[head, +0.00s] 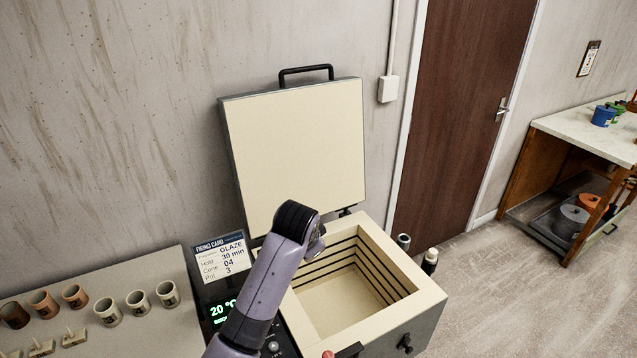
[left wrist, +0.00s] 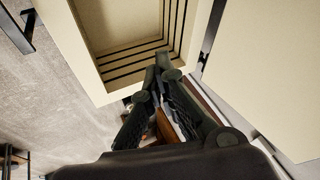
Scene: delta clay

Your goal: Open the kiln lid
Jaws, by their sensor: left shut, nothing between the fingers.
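The kiln (head: 415,322) is a grey box with a cream rim and a square chamber with dark grooved walls. Its chamber (head: 345,300) is uncovered and looks empty. The lid (head: 300,150) stands upright at the back, its cream inner face toward me and its black handle (head: 306,71) on top near the wall. My left arm reaches across the kiln's left side; its gripper is hidden in the head view. In the left wrist view, my left gripper (left wrist: 153,80) is shut and empty, with the kiln rim (left wrist: 75,55) beyond it and the lid (left wrist: 275,75) at right.
A firing card (head: 222,258) and a green display stand left of the kiln. Several small cups (head: 75,297) sit on the bench (head: 155,335) at left. Two small bottles (head: 430,261) are behind the kiln's right side. A worktable (head: 585,135) stands far right, with open floor between.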

